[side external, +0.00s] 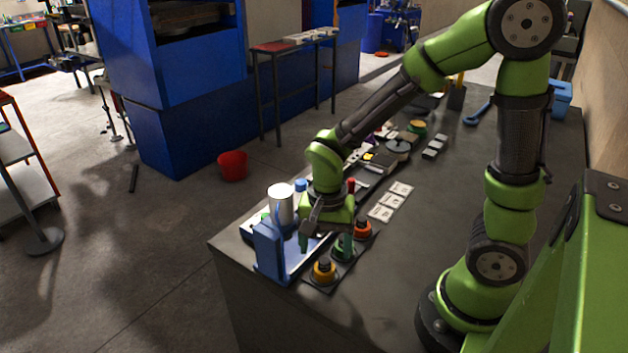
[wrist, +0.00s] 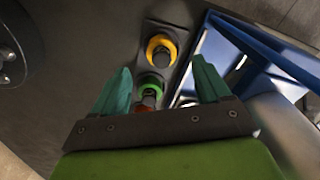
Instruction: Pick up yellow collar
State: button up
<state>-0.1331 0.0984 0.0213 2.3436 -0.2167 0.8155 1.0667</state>
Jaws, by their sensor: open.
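The yellow collar (side external: 323,271) sits around a dark post near the front corner of the table in the side external view. It shows near the top middle in the wrist view (wrist: 161,47), with its post in its middle. A green collar (wrist: 149,88) and a red-orange collar (side external: 360,230) stand in the same row. My gripper (side external: 318,245) is above the row, close to the yellow and green collars. In the wrist view its two teal fingers (wrist: 160,85) are spread apart with nothing held between them. The yellow collar lies beyond the fingertips.
A blue frame (side external: 268,250) stands left of the collars, with a white cylinder (side external: 280,204) by it. White labelled tiles (side external: 390,201) lie behind the row. The dark table (side external: 430,220) is bare to the right of the tiles.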

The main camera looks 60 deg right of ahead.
aim_at(324, 260)
notch_tip(324, 260, down, 6)
jog(key=shift+w+d+r, duration=0.15)
jog(key=shift+r, duration=0.05)
jog(key=c, duration=1.3)
jog(key=shift+r, duration=0.15)
